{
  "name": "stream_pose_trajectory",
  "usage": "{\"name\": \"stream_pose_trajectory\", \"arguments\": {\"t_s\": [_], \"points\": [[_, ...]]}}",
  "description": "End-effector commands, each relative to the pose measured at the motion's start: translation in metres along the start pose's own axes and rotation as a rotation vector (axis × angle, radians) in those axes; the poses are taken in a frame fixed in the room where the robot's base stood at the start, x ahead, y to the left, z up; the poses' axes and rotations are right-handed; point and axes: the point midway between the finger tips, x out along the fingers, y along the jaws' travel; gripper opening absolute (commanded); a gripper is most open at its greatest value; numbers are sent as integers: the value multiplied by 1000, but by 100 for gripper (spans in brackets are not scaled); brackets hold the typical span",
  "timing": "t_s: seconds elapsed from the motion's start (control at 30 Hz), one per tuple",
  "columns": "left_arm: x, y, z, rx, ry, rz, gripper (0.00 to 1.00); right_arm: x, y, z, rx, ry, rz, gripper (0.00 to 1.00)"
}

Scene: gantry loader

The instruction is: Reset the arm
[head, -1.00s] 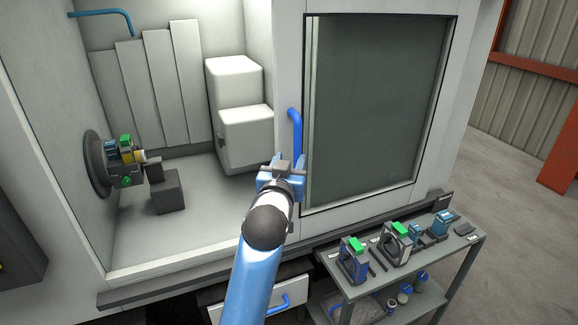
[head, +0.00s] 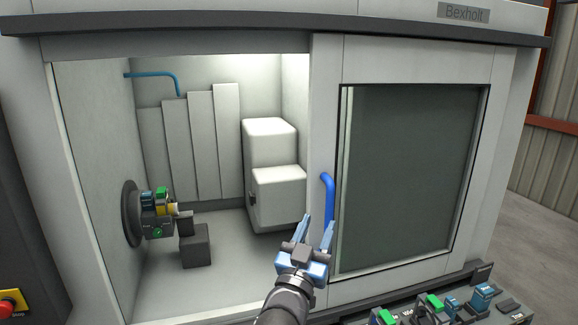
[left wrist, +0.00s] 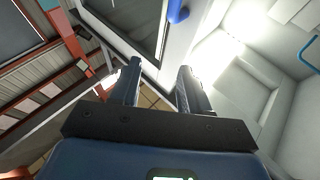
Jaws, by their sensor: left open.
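My left gripper (head: 318,232) is in front of the machine, close to the blue handle (head: 328,200) of the sliding door. Its two fingers are apart and nothing is between them. In the left wrist view the open fingers of my left gripper (left wrist: 158,86) point toward the door edge, with the blue handle (left wrist: 178,12) above them. In the head view the handle stands just behind the right finger; I cannot tell whether they touch. My right gripper is not in view.
The machine's door (head: 415,180) is slid to the right, leaving the chamber open. Inside are a chuck (head: 132,213) with a colored workpiece and a white block unit (head: 272,180). A bench with fixtures (head: 435,303) stands at lower right. A red button (head: 8,307) is at lower left.

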Motion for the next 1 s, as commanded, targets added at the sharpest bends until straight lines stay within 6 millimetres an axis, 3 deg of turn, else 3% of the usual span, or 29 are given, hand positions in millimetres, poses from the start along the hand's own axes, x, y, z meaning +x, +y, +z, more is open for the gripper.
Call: {"name": "stream_pose_trajectory", "arguments": {"t_s": [0.3, 0.5, 0.8, 1.0], "points": [[-117, -46, 62, 29, 50, -35, 46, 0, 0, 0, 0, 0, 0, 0], [-202, -76, 90, 42, 30, -89, 46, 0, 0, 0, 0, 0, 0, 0], [-333, -106, 112, 51, -84, -202, 46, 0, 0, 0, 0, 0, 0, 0], [-414, -114, 122, 42, -227, -290, 46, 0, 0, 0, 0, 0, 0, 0]]}}
